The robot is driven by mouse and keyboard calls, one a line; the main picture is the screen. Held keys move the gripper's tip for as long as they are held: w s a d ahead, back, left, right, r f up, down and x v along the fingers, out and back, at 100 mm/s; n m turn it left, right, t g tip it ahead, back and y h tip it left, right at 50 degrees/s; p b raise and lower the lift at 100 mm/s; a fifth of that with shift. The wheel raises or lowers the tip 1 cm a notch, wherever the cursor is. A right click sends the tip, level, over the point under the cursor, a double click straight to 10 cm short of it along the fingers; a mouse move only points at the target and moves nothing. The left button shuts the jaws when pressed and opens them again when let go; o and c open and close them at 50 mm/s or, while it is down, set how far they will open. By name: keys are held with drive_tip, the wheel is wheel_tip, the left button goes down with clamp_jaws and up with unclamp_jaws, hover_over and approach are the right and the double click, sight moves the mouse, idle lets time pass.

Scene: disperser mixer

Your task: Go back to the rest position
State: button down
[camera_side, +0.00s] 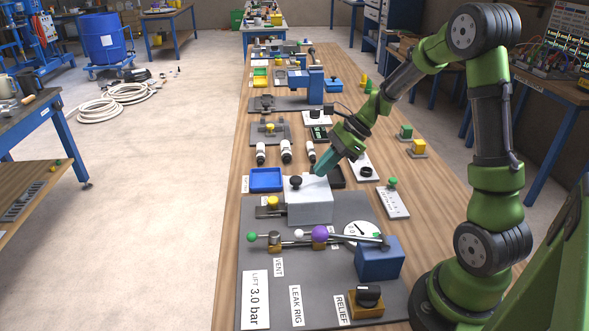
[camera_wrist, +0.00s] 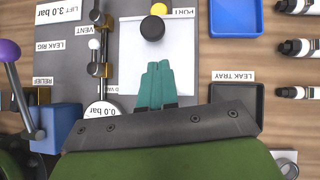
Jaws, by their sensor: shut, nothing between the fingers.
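My gripper (camera_wrist: 156,86) has teal fingers that are closed together with nothing between them. In the side view my gripper (camera_side: 322,166) points down and left, close to the white-grey block (camera_side: 310,205) with a black knob (camera_side: 295,181) on top. In the wrist view the fingertips lie over the white face of that block (camera_wrist: 128,65), just below its black knob (camera_wrist: 152,28). I cannot tell whether the fingertips touch the block.
A grey leak rig plate (camera_side: 262,222) carries a purple-knobbed lever (camera_side: 320,235), a gauge (camera_side: 361,231) and a blue block (camera_side: 379,259). A blue tray (camera_side: 265,180) and several dark-and-white bottles (camera_side: 286,151) stand beyond. The wooden bench is clear along its left edge.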

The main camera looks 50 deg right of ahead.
drive_tip(key=s+d+r+n+h, duration=0.1)
drive_tip(key=s+d+r+n, duration=0.1)
drive_tip(key=s+d+r, duration=0.4)
drive_tip(key=s+a+r+n+t+h, duration=0.1)
drive_tip(key=s+a+r+n, duration=0.2)
drive_tip(key=a+n, duration=0.6)
drive_tip(key=s+a+r+n+t+h, duration=0.1)
drive_tip(key=s+a+r+n, duration=0.3)
drive_tip(key=a+n, duration=0.6)
drive_tip(key=shift+s+a+r+h, duration=0.25)
drive_tip(key=shift+s+h, duration=0.45)
drive_tip(key=shift+s, duration=0.25)
